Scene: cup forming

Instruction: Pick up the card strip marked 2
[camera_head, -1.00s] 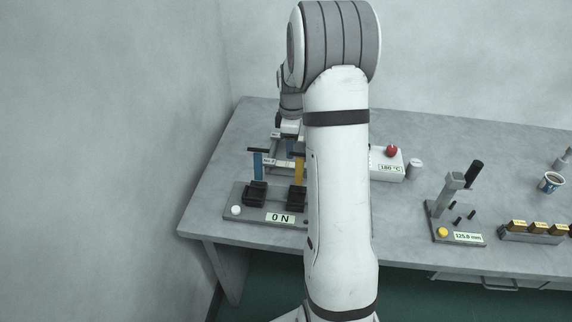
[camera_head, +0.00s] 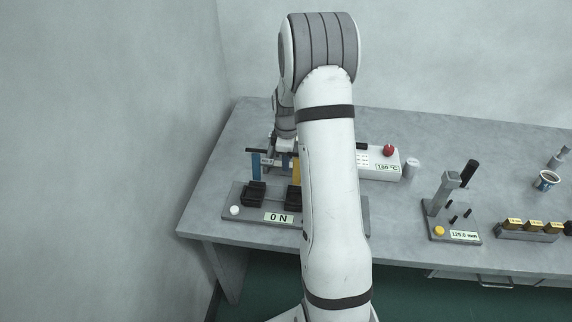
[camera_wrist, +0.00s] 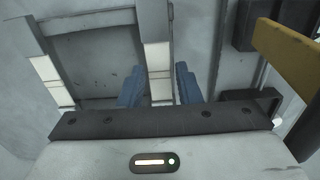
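My gripper (camera_wrist: 159,86) is open in the wrist view, with one blue finger on each side of a pale card strip (camera_wrist: 158,58). The strip lies between the fingers, with a gap visible on both sides. A second pale strip (camera_wrist: 50,78) lies further left. No number can be read on either strip, so I cannot tell which is marked 2. In the head view my gripper (camera_head: 286,146) is low over the rack at the table's left, and my arm hides much of it.
A tester with black blocks (camera_head: 253,194) and a "0 N" display (camera_head: 279,218) stands in front, with a blue post (camera_head: 256,165) and yellow post (camera_head: 297,170). A heater box (camera_head: 382,163) is behind right. A gauge stand (camera_head: 446,200) and cup (camera_head: 546,181) are further right.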

